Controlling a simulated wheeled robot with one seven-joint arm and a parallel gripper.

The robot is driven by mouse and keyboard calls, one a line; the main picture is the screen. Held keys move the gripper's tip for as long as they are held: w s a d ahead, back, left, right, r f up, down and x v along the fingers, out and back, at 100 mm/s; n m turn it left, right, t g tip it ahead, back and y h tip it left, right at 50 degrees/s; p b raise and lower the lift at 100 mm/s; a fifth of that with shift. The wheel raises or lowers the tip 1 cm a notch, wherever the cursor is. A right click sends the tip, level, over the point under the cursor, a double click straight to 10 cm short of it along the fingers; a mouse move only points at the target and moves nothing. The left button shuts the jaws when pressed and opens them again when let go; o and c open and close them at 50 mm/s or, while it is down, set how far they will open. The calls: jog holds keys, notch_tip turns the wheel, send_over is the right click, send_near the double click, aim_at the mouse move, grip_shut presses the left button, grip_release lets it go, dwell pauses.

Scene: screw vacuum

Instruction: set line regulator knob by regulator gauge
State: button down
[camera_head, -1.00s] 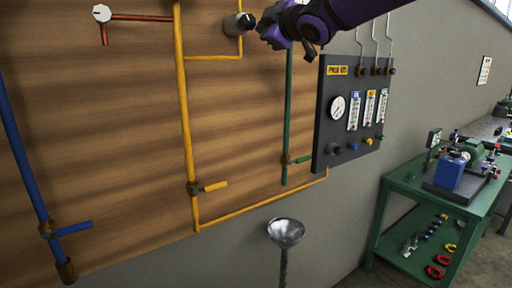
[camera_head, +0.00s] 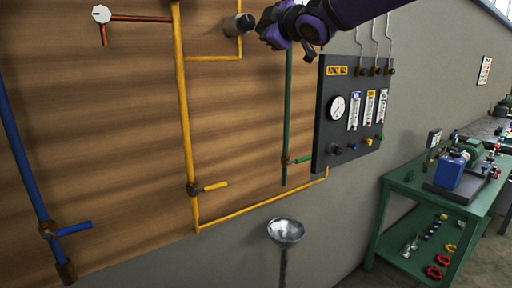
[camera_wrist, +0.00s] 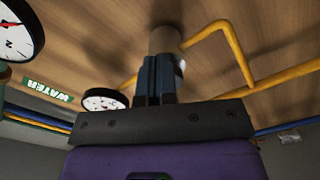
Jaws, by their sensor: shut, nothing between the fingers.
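The line regulator (camera_head: 232,26) is a grey cylinder with a dark knob (camera_head: 247,21), joined to the yellow pipe at the top of the wooden wall. My gripper (camera_head: 263,32), on the purple wrist, is just right of the knob. In the wrist view the dark fingers (camera_wrist: 155,72) are together and empty, in front of the tan-grey regulator body (camera_wrist: 164,39). The knob is not clear there, and contact cannot be told. A round white gauge (camera_wrist: 104,100) is left of the fingers. A larger gauge (camera_wrist: 14,32) with a red needle is at upper left. Which gauge belongs to the regulator is unclear.
A dark panel (camera_head: 325,130) with a dial and flow meters is on the wall to the right. Yellow (camera_head: 185,110), blue (camera_head: 22,150) and green (camera_head: 287,110) pipes carry valve handles. A metal funnel (camera_head: 285,230) stands below. A green workbench (camera_head: 408,185) is at right.

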jog(key=shift+a+r, duration=0.15)
jog(key=shift+a, duration=0.25)
dwell(0.4)
jog(key=shift+w+d+f, duration=0.15)
jog(key=shift+d+f, duration=0.05)
jog(key=shift+d, duration=0.05)
jog(key=shift+d+f+v, duration=0.1)
jog(key=shift+v, duration=1.25)
jog(key=shift+d+f+v, duration=0.1)
jog(key=shift+f+v, duration=0.05)
jog(key=shift+v, duration=1.2)
jog(key=shift+w, duration=0.15)
